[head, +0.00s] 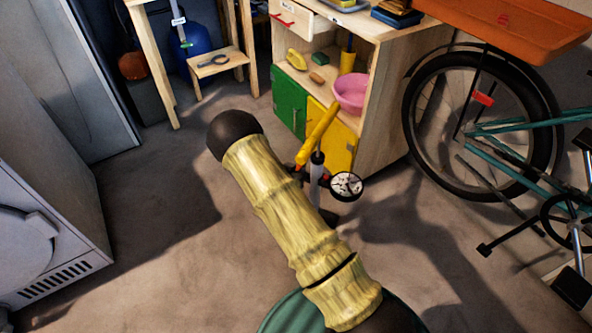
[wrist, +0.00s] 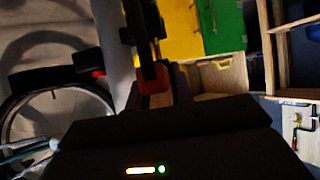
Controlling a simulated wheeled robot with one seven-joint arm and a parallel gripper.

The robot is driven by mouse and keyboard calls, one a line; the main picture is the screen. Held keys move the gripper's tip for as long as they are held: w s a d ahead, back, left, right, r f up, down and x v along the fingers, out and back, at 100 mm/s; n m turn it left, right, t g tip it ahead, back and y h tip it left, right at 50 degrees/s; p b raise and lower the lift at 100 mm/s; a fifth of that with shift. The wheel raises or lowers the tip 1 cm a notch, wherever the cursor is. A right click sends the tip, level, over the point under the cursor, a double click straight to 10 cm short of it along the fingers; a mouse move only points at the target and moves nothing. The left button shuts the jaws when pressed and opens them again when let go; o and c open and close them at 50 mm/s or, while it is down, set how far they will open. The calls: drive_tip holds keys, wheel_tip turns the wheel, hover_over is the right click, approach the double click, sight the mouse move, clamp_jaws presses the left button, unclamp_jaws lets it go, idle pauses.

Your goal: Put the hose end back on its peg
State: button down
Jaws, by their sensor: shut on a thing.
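I cannot make out the peg.
The cabinet has a green door (head: 289,100) and a yellow door (head: 342,148); a pink bowl (head: 351,92) sits on its shelf. A bicycle (head: 515,130) stands right, a white machine (head: 40,200) left. A stool (head: 216,62) stands behind. The floor at lower left is clear.

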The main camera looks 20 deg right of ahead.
drive_tip(key=shift+f+b, duration=0.65)
drive_tip(key=shift+f, duration=0.6)
drive_tip(key=c, duration=1.1)
unclamp_jaws()
drive_tip(key=shift+c, duration=0.2)
drive_tip(key=p+v, duration=0.5)
drive_tip(key=v, duration=1.2)
drive_tip(key=shift+r, duration=0.2)
drive_tip(key=shift+a, duration=0.1)
